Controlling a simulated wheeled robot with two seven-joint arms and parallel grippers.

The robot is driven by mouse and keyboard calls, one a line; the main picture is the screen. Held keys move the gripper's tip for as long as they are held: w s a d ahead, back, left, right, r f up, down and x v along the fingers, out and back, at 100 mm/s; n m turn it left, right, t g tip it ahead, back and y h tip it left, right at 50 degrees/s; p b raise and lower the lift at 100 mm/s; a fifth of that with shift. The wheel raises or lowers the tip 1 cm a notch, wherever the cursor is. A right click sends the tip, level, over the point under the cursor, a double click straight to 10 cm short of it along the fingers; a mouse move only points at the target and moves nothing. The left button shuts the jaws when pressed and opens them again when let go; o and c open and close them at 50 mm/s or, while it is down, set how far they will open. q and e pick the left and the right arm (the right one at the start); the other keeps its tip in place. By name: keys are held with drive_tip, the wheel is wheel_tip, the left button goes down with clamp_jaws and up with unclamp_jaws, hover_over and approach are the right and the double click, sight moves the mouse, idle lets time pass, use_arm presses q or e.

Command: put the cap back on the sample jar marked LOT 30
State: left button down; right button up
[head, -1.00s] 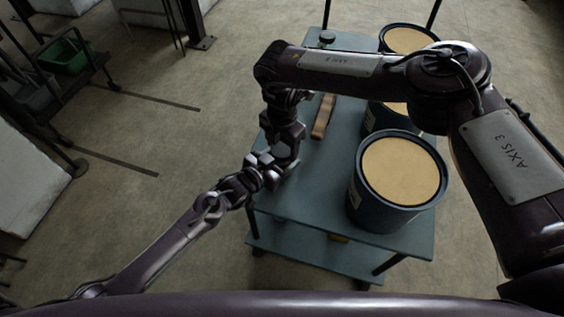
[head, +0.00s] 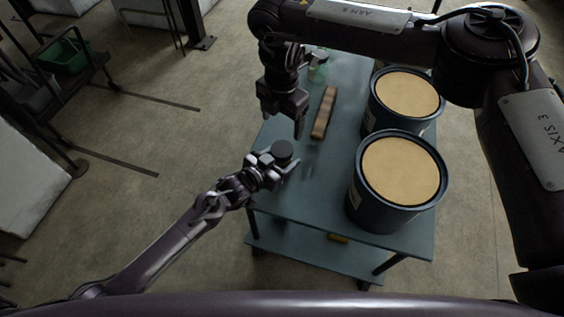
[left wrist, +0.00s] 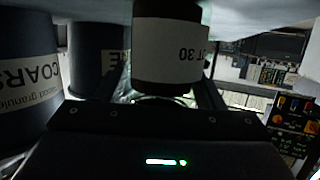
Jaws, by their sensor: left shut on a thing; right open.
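The sample jar (left wrist: 170,47) has a white label reading "OT 30", upside down in the left wrist view. My left gripper (head: 276,163) is shut on it at the cart's near left edge. A dark round cap (head: 282,150) tops the jar in the head view and appears seated. I cannot tell how tightly it fits. My right gripper (head: 285,122) is open and empty, above and beyond the jar, clear of the cap. I cannot tell whether the jar's base touches the cart.
The teal cart top (head: 320,185) carries a wooden bar (head: 325,112) and a greenish jar (head: 318,72) at the back. Large dark tubs of tan granules, including a near one (head: 400,170) and one behind it (head: 405,95), fill its right side. The near middle is clear.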

drive_tip(key=shift+r, duration=0.95)
use_arm(q)
drive_tip(key=shift+c, duration=1.3)
unclamp_jaws()
drive_tip(key=v, duration=0.7)
drive_tip(key=shift+s+a+r, duration=0.2)
drive_tip(key=shift+s+a, duration=0.05)
drive_tip(key=shift+s, duration=0.05)
use_arm(e)
drive_tip(key=shift+r, duration=0.25)
